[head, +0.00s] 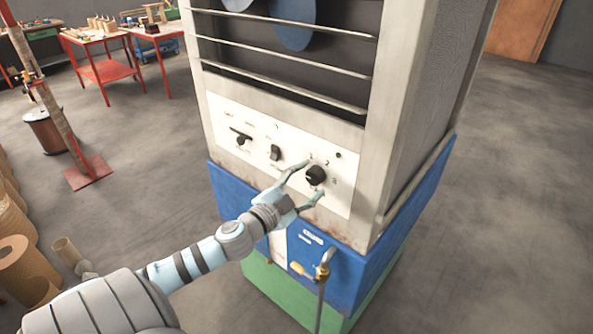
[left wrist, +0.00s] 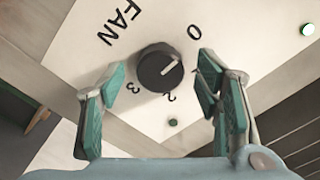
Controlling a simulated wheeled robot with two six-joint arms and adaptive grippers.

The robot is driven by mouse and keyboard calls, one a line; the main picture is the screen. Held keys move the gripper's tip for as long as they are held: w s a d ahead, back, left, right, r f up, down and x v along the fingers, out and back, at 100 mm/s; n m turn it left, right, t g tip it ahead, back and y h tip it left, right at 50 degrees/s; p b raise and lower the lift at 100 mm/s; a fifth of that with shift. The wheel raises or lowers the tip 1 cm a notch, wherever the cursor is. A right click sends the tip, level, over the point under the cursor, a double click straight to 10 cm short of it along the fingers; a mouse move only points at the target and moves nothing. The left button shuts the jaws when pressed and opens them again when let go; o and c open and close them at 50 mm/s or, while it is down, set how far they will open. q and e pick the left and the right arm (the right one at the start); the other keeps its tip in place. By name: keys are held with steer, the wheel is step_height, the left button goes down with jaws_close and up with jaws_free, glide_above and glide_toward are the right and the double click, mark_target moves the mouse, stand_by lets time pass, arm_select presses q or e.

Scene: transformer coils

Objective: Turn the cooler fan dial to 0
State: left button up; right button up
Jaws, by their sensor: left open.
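The fan dial (head: 316,175) is a round black knob on the white control panel (head: 232,112) of the tall cooler cabinet. In the left wrist view the dial (left wrist: 158,70) sits below the printed word FAN (left wrist: 119,24), with 0, 2 and 3 readable around it. The spot between 0 and 2 is partly hidden by a finger. The dial's white mark points up and right, towards the 0 side; its exact setting is hard to tell. My left gripper (head: 313,179) is open, its fingers on either side of the dial, apparently not touching it. My right gripper is out of view.
A black lever switch (head: 240,137) and a small black switch (head: 276,153) are on the panel left of the dial. Below is a blue base (head: 352,270) with a brass valve (head: 322,270) and pipe. Red workbenches (head: 104,72) stand far back left. Floor right is clear.

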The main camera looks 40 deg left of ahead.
arm_select(q)
steer(key=s, duration=1.1)
steer(key=shift+s+d, duration=0.15)
steer(key=shift+d, duration=0.05)
